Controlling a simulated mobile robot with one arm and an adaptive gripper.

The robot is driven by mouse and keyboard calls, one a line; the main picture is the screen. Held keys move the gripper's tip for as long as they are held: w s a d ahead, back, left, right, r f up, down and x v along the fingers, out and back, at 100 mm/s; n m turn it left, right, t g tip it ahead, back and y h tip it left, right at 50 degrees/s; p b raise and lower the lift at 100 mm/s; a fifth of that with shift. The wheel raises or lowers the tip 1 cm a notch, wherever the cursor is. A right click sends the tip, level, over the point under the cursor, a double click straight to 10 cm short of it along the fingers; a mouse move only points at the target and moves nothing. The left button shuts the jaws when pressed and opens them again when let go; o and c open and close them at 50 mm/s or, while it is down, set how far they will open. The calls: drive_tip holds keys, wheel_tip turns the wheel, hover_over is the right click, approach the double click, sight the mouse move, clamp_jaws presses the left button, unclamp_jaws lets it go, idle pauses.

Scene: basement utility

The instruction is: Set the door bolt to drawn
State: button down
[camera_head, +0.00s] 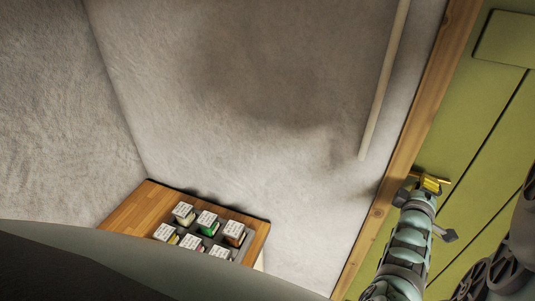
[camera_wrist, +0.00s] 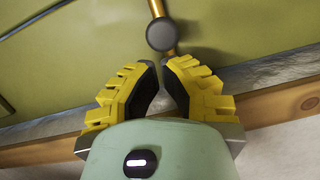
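The door bolt (camera_wrist: 168,49) is a brass rod with a round dark grey knob (camera_wrist: 161,35) in the wrist view, at the top middle, against the green door (camera_head: 490,130). In the head view a small brass part of the bolt (camera_head: 444,181) shows beside my gripper (camera_head: 430,184), near the door's edge. In the wrist view my gripper (camera_wrist: 160,68) has yellow fingers with dark pads, a narrow empty gap between them. The knob is just beyond the fingertips, not between them. Whether a fingertip touches it I cannot tell. The far end of the bolt is hidden.
A wooden door frame (camera_head: 405,145) runs along the door's edge, next to a rough pale wall (camera_head: 260,90). A pale vertical pipe (camera_head: 384,80) is on that wall. A wooden surface (camera_head: 133,211) with several small labelled containers (camera_head: 207,221) stands at lower left.

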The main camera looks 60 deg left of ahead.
drive_tip(key=w+d, duration=0.1)
drive_tip(key=d, duration=0.1)
drive_tip(key=w+d+b, duration=0.1)
drive_tip(key=d, duration=0.1)
drive_tip(key=shift+w, duration=0.4)
drive_tip(key=shift+s, duration=0.1)
idle(0.3)
